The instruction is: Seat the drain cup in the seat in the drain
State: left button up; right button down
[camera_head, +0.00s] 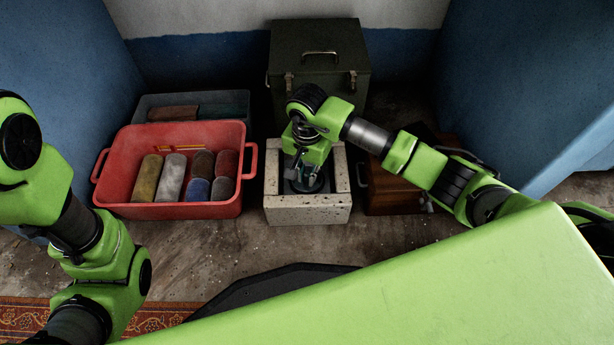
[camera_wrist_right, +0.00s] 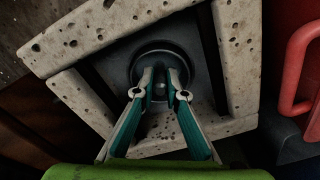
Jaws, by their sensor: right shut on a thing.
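The stone trough (camera_head: 308,208) stands on the floor in the middle of the head view, with a dark inner basin. My right gripper (camera_head: 304,176) reaches down into it from above. In the right wrist view, my right gripper (camera_wrist_right: 163,84) is shut on the drain cup (camera_wrist_right: 158,56), a dark round piece, at its middle. The cup is low in the basin of the speckled stone trough (camera_wrist_right: 130,20). The fingers hide part of it, and the drain seat beneath is hidden, so I cannot tell whether the cup is seated. My left gripper is out of view.
A red tub (camera_head: 172,211) with several coloured rolls stands left of the trough, and a grey bin (camera_head: 237,103) is behind it. A dark green metal box (camera_head: 318,50) stands behind the trough. A brown wooden case (camera_head: 390,198) is close on the right. Floor is clear in front.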

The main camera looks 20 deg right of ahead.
jog(key=shift+f, duration=0.1)
jog(key=c, duration=2)
grip_release()
jog(key=shift+c, duration=0.2)
notch_tip(320, 180, up, 11)
jog(key=p, duration=0.7)
jog(key=shift+p, duration=0.4)
jog(key=shift+s+r+p, duration=0.1)
jog(key=shift+r+p, duration=0.3)
jog(key=shift+r, duration=0.35)
